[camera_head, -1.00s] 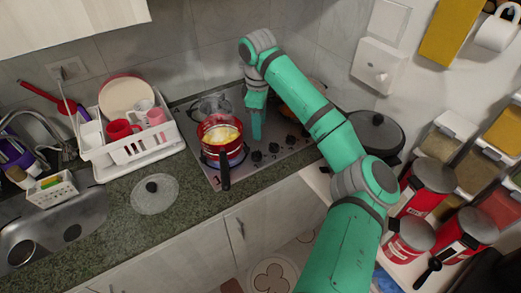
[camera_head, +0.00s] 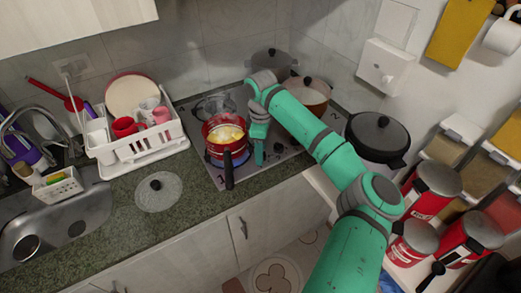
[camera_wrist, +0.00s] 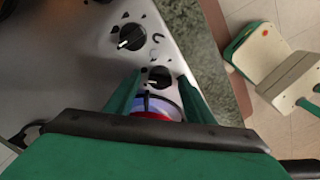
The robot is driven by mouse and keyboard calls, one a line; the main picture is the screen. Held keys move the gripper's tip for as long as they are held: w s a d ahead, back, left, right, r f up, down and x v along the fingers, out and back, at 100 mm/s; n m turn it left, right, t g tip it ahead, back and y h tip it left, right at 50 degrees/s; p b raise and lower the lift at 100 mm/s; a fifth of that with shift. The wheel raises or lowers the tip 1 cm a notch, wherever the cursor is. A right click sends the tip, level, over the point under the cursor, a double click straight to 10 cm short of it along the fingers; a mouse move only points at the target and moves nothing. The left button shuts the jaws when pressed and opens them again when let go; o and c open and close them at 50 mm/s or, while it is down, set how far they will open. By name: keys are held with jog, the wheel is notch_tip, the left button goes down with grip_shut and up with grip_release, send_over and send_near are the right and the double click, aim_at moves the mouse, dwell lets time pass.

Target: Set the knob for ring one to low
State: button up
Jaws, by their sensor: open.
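The cooktop (camera_head: 246,174) carries a row of black knobs near its front edge. In the wrist view one knob (camera_wrist: 159,77) sits between the fingers of my gripper (camera_wrist: 160,80), its white mark pointing left. A second knob (camera_wrist: 131,37) stands beyond it, its mark pointing to the lower left. My gripper is open and points down over the knobs; it also shows in the head view (camera_head: 259,156). I cannot tell whether the fingers touch the knob. A red pot (camera_head: 226,143) with yellow contents stands left of my gripper, over a blue flame.
An orange-brown lidded pot (camera_head: 304,98) and a grey pot (camera_head: 272,64) stand at the back right. A black-lidded cooker (camera_head: 377,138) is right of the cooktop. The red pot's handle (camera_head: 229,172) juts forward. A glass lid (camera_head: 157,192) lies on the counter left.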

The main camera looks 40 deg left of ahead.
jog(key=c, duration=1)
jog(key=shift+c, duration=0.2)
jog(key=shift+m, duration=0.3)
jog(key=m, duration=0.3)
jog(key=shift+a+m, duration=0.1)
jog(key=shift+m, duration=0.2)
jog(key=m, duration=0.4)
jog(key=shift+m, duration=0.3)
jog(key=m, duration=0.4)
jog(key=shift+w+m, duration=0.1)
jog(key=shift+m, duration=2.1)
